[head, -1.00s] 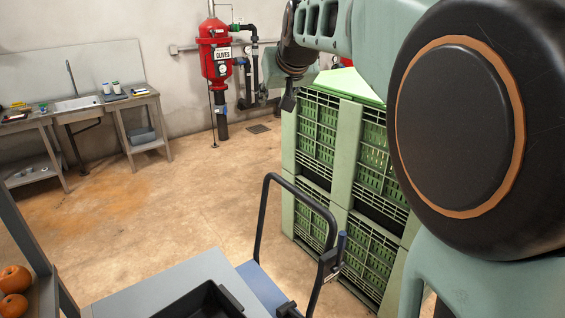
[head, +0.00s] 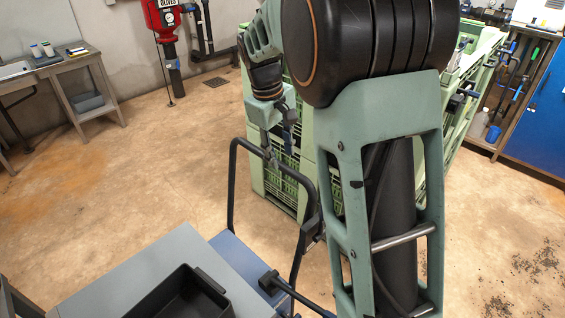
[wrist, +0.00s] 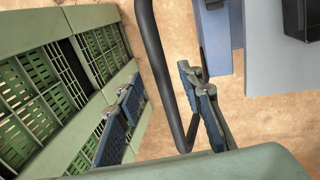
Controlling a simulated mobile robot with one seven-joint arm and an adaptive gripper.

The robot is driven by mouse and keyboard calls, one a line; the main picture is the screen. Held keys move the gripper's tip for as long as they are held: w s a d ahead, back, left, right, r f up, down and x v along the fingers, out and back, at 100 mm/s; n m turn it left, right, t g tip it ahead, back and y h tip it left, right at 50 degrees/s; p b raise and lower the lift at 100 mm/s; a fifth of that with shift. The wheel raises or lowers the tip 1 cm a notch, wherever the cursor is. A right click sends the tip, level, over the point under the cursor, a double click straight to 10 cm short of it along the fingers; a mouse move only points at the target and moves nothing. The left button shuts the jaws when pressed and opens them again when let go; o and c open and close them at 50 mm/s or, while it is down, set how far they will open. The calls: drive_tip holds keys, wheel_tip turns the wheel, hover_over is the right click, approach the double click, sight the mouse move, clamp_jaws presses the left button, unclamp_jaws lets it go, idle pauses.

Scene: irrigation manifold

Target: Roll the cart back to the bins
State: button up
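The cart has a blue deck (head: 238,262) and a black looped tube handle (head: 232,190) standing up from it. The handle also shows in the wrist view (wrist: 158,62), with part of the blue deck (wrist: 218,22). My gripper (head: 275,140) is at the top bar of the handle. In the wrist view my gripper (wrist: 160,110) has its two fingers wide apart. The handle tube runs through the space between them, nearer the right finger; I cannot tell whether it touches. Green slatted bins (head: 258,165) stand just behind the handle, partly hidden by my arm.
A grey flat top (head: 110,275) with a black tray (head: 180,298) lies left of the cart deck. A workbench (head: 85,65) and red tank (head: 160,18) stand at the back. A blue tool cabinet (head: 545,120) is at right. Floor at left is clear.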

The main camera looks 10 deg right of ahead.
sight(283, 165)
drive_tip(key=shift+w+d+f, duration=0.15)
drive_tip(key=shift+d+f, duration=0.05)
drive_tip(key=shift+f, duration=0.85)
drive_tip(key=shift+w+d+f, duration=0.1)
drive_tip(key=shift+d+f, duration=0.05)
drive_tip(key=shift+f, duration=0.85)
drive_tip(key=shift+c, duration=0.4)
clamp_jaws()
